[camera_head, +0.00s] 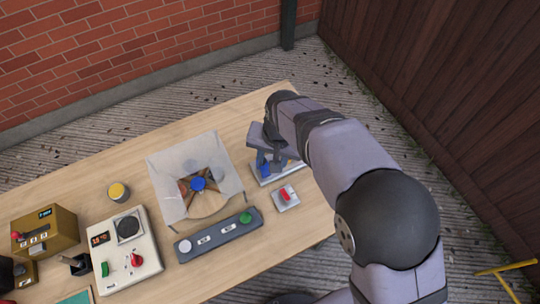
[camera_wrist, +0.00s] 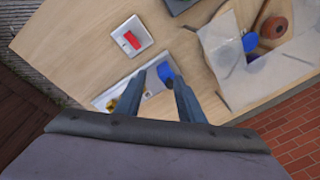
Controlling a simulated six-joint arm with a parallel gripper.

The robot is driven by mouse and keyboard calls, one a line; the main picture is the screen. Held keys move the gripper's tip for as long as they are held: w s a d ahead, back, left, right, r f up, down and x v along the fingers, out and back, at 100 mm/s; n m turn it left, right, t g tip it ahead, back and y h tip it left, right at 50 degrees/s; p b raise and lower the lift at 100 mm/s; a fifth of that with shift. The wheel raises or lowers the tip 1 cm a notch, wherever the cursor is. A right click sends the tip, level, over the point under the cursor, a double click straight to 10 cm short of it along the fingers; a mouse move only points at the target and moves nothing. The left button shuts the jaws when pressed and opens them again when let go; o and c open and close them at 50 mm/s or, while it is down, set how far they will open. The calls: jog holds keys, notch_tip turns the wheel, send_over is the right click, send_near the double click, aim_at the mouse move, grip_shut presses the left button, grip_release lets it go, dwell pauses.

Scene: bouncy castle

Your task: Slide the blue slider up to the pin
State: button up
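The blue slider (camera_wrist: 165,70) sits at one end of a pale rail plate (camera_wrist: 153,80) in the wrist view. In the head view the slider (camera_head: 263,167) is at the plate's left, partly hidden by my gripper. My gripper (camera_wrist: 159,80) is open, its two dark fingers pointing down over the plate, with the slider near the fingertips. I cannot tell whether a finger touches it. A small yellow-orange part (camera_wrist: 112,104) shows at the plate's other end, partly behind the left finger; I cannot tell if it is the pin.
A red rocker switch on a white plate (camera_head: 286,198) lies close in front. A grey bar with a green and a white button (camera_head: 219,236) and a clear-walled box with a blue knob (camera_head: 197,184) are to the left. The table's right edge is near the rail plate.

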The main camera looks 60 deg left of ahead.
aim_at(265, 160)
jog(key=a+r+m, duration=0.3)
jog(key=r, duration=0.1)
jog(key=shift+s+a+f+m+y+p, duration=0.15)
jog(key=shift+f+m+p, duration=0.15)
jog(key=shift+f+m, duration=0.75)
jog(key=shift+w+a+f+m+y+p, duration=0.1)
jog(key=shift+a+f+m+p, duration=0.2)
jog(key=shift+f, duration=1.3)
jog(key=shift+s+a+f+m+y+p, duration=0.1)
jog(key=shift+f+m+p, duration=0.2)
jog(key=shift+f+m, duration=0.8)
jog(key=shift+f+n, duration=0.2)
jog(key=shift+n, duration=0.05)
grip_shut()
